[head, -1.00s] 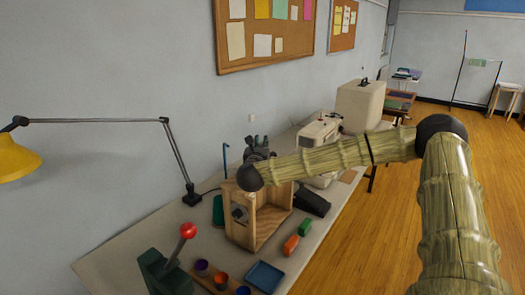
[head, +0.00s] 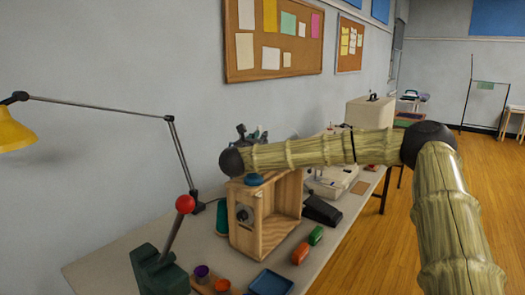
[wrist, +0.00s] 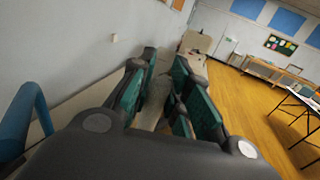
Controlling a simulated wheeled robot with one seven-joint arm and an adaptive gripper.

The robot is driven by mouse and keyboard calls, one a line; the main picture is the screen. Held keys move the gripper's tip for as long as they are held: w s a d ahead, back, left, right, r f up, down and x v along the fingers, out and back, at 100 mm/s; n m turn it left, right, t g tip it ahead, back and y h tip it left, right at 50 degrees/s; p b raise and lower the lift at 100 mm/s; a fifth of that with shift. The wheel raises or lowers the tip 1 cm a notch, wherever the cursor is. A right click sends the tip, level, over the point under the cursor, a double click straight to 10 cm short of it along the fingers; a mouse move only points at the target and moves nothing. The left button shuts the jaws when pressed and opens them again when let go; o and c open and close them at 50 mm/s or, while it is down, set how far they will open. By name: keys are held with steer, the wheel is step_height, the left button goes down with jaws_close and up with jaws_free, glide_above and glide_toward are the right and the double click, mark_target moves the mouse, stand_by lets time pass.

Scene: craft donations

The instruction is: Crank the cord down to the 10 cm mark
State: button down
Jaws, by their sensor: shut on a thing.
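A wooden open-sided box (head: 272,248) stands on the table, with a round dark fitting (head: 243,214) on its front. A teal round piece (head: 255,180) shows at its top. No cord and no 10 cm mark can be made out. My gripper (head: 250,132) is above and behind the box, partly hidden by my arm. In the wrist view, my gripper (wrist: 160,95) has its teal-padded fingers on either side of a narrow gap. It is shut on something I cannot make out. A blue rod (wrist: 25,115) shows at the left there.
A black pedal (head: 321,211) and sewing machine (head: 335,180) stand behind. A lamp (head: 180,155) is at left.

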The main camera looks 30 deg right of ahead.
steer(key=shift+w+f+b, duration=0.15)
steer(key=shift+w+b, duration=0.3)
steer(key=shift+b, duration=0.05)
steer(key=shift+w+d, duration=0.1)
steer(key=shift+w+b, duration=0.15)
steer(key=shift+b, duration=0.2)
steer(key=c, duration=1.3)
jaws_free()
steer(key=v, duration=1.2)
steer(key=shift+d, duration=0.1)
